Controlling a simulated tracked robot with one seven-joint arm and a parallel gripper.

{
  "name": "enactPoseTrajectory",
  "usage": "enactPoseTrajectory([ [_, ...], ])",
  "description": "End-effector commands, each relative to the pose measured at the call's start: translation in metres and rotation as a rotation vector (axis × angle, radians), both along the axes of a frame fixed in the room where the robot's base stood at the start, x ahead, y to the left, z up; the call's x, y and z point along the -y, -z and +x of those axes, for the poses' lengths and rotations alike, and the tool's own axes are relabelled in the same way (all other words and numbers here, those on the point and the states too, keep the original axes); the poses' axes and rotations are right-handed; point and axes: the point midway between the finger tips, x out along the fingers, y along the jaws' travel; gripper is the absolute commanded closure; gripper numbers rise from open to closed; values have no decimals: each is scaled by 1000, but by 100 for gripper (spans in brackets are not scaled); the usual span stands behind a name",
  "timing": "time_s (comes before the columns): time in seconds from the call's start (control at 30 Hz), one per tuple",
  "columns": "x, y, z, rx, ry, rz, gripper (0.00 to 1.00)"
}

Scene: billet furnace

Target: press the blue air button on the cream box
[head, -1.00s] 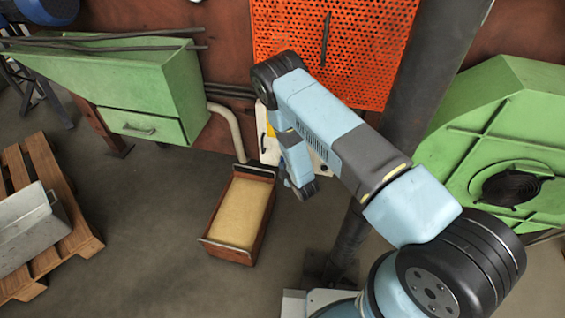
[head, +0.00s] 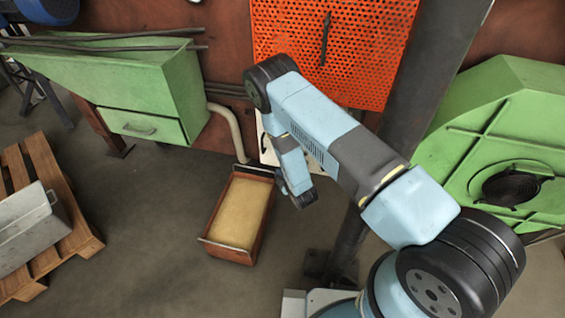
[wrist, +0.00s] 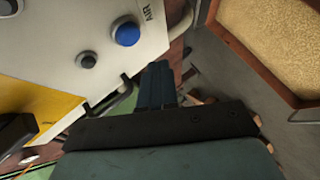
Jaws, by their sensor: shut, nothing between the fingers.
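The cream box (wrist: 65,35) fills the upper left of the wrist view, tilted in the picture. The blue button (wrist: 125,33) is near its edge, beside the printed word AIR (wrist: 149,13). My gripper (wrist: 158,66) is shut and empty. Its fingertips are just below and to the right of the blue button in the wrist view; I cannot tell the exact gap. In the head view only a part of the cream box (head: 268,152) shows behind my arm, and the blue button is hidden there.
A wooden tray of sand-coloured material (head: 238,212) stands on the floor below. An orange perforated panel (head: 300,40) is above.

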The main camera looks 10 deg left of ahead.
Motion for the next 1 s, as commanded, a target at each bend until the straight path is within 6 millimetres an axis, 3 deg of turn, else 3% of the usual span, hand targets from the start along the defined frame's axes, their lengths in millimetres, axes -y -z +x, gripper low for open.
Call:
enactPoseTrajectory([
  [0.3, -3, 0, -23, 0, -1, -1, 100],
  [1.0, -3, 0, -24, -1, 0, 0, 100],
])
